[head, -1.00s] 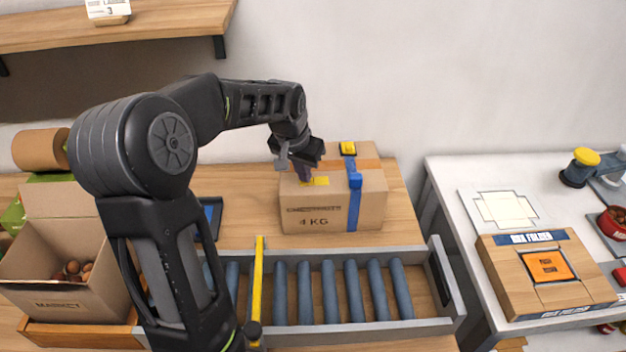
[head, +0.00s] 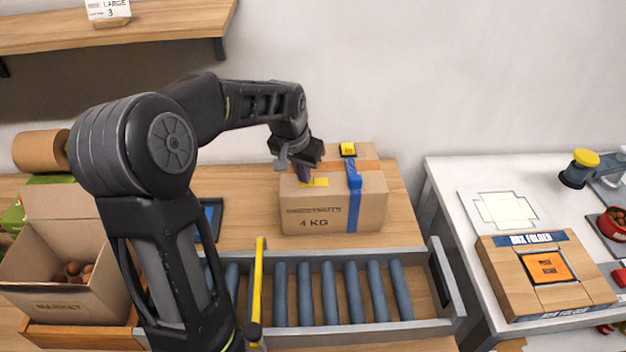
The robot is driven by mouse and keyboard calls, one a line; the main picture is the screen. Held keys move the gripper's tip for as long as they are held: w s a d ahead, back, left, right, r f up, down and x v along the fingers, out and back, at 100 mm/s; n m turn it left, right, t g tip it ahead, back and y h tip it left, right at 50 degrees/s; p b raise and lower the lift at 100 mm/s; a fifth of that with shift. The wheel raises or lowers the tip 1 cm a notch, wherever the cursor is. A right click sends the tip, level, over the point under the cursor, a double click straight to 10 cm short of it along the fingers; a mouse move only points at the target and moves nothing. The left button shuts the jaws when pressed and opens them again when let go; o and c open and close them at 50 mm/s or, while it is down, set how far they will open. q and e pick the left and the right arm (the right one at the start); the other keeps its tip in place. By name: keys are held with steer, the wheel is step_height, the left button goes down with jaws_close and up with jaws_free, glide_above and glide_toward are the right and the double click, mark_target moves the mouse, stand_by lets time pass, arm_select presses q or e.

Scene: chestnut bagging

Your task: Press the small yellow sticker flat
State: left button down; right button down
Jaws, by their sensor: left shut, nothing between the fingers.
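The small yellow sticker (head: 320,182) lies on the top of a closed cardboard box (head: 300,222), near its front left. The box stands on the wooden table behind the roller track. My left gripper (head: 303,181) points down onto the box top with its fingers shut and empty. Its fingertips are at the sticker's left part and hide some of it. I cannot tell whether they touch it. My right gripper is not in view.
The roller track (head: 440,285) lies in front. An open box of chestnuts (head: 60,245) stands left. A white table (head: 450,185) with a box folder (head: 520,240) is at right.

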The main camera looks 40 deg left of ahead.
arm_select(q)
steer(key=shift+r+p, duration=2.05)
steer(key=shift+r, duration=1.3)
